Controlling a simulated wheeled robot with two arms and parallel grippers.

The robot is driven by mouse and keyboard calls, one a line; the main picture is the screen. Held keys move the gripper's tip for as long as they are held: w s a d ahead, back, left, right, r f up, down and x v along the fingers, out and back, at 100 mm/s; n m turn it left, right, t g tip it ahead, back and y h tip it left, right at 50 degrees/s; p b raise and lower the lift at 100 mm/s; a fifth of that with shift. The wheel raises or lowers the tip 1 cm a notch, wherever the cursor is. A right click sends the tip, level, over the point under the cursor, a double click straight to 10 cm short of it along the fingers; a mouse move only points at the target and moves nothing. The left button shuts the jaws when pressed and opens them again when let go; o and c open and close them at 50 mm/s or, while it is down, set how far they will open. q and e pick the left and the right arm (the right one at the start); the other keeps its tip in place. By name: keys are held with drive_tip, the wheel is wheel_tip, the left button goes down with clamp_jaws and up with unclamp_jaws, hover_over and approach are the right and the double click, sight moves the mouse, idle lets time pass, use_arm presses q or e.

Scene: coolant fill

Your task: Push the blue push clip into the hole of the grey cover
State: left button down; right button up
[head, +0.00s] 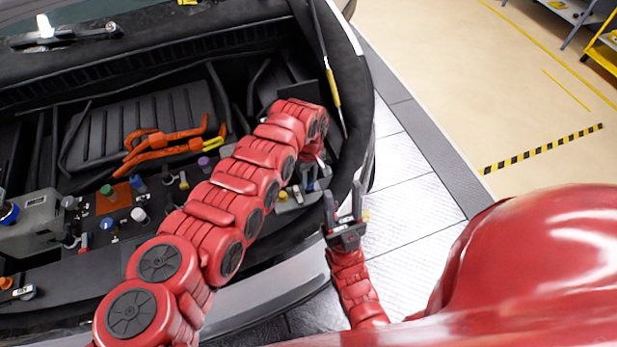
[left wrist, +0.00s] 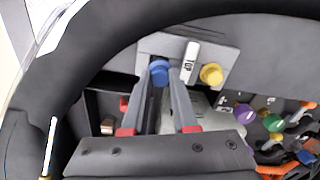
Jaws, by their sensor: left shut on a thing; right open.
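The blue push clip (left wrist: 159,75) is between the fingertips of my left gripper (left wrist: 157,66) in the left wrist view. That gripper is shut on it. The clip is over the left part of the grey cover (left wrist: 228,56). Its lower end and the hole are hidden, so I cannot tell whether it is in the hole. A white "TOP" label (left wrist: 190,62) and a yellow clip (left wrist: 211,74) are to its right on the cover. In the head view my left forearm hides most of this spot. My right gripper (head: 343,193) is open and empty beside the fender.
The black fender edge (head: 352,125) curves close around the cover. Coloured caps, including a green one (head: 107,190) and a purple one (head: 203,162), and orange cables (head: 165,146) fill the engine bay. The floor right of the car (head: 400,165) is clear.

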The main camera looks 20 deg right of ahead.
use_arm(q)
drive_tip(key=shift+f+b, duration=0.95)
drive_tip(key=shift+f, duration=0.1)
idle(0.4)
drive_tip(key=shift+r, duration=0.15)
drive_tip(key=shift+r+p, duration=0.65)
drive_tip(key=shift+p, duration=0.05)
drive_tip(key=shift+f+b, duration=0.8)
drive_tip(key=shift+b, duration=0.15)
idle(1.2)
drive_tip(key=c, duration=0.6)
unclamp_jaws()
